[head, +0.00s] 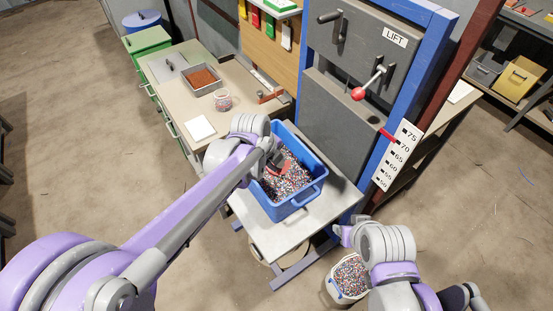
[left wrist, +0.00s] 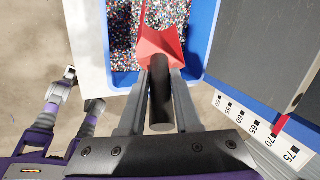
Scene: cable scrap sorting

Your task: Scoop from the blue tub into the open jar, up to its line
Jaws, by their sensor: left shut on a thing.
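The blue tub (head: 284,209) stands on a pale stand and holds multicoloured granules (head: 294,178). My left gripper (head: 272,160) is over the tub, shut on the black handle of a red scoop (left wrist: 158,46). In the left wrist view my left gripper (left wrist: 160,76) has a finger on each side of the handle. The scoop's head is over the granules; whether it touches them or carries any is unclear. The open jar (head: 222,100) stands on the bench, with speckled contents; its line is too small to read. My right gripper (head: 344,234) is low at the right, its jaws unclear.
A metal tray of reddish-brown material (head: 202,80) and a white sheet (head: 200,128) lie on the bench by the jar. A grey lift panel with a red-knobbed lever (head: 358,94) rises behind the tub. A white bucket of granules (head: 334,290) stands below my right arm.

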